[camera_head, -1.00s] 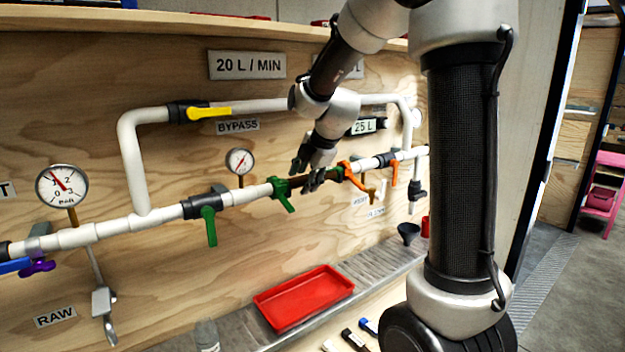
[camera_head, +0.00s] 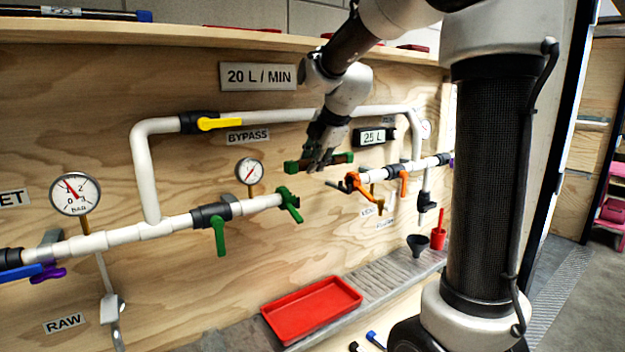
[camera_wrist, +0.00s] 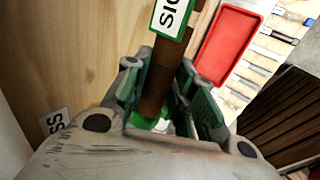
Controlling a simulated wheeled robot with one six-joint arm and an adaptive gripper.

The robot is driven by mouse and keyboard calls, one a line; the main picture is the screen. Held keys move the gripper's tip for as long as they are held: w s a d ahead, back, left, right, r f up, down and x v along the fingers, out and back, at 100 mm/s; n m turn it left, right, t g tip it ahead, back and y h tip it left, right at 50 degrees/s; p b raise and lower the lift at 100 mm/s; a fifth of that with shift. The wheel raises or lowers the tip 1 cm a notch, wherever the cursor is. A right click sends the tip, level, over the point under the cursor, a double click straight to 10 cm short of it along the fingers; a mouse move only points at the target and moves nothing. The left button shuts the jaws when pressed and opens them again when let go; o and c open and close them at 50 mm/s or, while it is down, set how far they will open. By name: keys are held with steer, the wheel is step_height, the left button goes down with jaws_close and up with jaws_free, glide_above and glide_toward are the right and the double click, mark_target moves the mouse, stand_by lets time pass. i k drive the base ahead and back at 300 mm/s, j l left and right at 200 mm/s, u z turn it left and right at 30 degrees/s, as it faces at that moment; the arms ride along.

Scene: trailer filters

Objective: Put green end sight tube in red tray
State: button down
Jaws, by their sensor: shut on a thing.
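The green end sight tube (camera_head: 299,166) has a brown middle and green ends. It is roughly level, in front of the panel and above a gap in the white pipe. My gripper (camera_head: 322,160) is shut on it near its middle. The red tray (camera_head: 312,311) lies on the ledge below and looks empty. The tray also shows in the wrist view (camera_wrist: 228,47), to the right of the tube and apart from it.
The pipe gap lies between a green-handled valve (camera_head: 289,203) and an orange-handled valve (camera_head: 357,186). A gauge (camera_head: 249,171) hangs behind. A black funnel (camera_head: 418,243) and a red cup (camera_head: 438,239) stand right of the tray. Nothing visible stands between tube and tray.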

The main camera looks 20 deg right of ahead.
mark_target(326, 311)
steer(key=k+l, duration=0.15)
steer(key=k, duration=0.35)
steer(key=k+l, duration=0.15)
steer(key=k, duration=0.35)
